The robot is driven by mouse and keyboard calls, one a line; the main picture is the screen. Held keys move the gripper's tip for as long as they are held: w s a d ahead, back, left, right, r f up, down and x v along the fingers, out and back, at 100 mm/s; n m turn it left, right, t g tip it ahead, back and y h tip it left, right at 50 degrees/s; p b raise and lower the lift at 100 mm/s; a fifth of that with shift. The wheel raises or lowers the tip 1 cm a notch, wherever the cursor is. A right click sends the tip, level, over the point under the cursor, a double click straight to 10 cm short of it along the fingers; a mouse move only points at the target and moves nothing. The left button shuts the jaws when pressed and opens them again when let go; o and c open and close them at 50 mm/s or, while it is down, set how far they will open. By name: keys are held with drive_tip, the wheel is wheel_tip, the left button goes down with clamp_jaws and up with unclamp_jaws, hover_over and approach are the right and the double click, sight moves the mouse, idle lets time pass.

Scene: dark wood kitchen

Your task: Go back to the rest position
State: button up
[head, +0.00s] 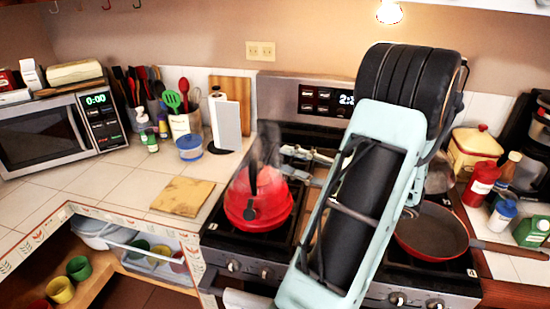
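My gripper (289,161) shows as grey fingers just right of the red kettle's dark handle, partly hidden behind my arm. The two fingers look spread apart, with nothing seen between them. The red kettle (258,208) stands upright on the left side of the stove. Its handle and top look blurred. The fingertips appear close to the handle but apart from it; the exact distance cannot be told. My arm's pale blue and black links cross in front of the stove and hide its middle.
A red pan (430,232) sits on the right burners, its handle reaching right. A wooden board (183,196) lies on the left counter. Bottles and a yellow canister (474,150) crowd the right counter.

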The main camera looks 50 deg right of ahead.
drive_tip(key=shift+s+d, duration=0.1)
drive_tip(key=shift+s, duration=0.5)
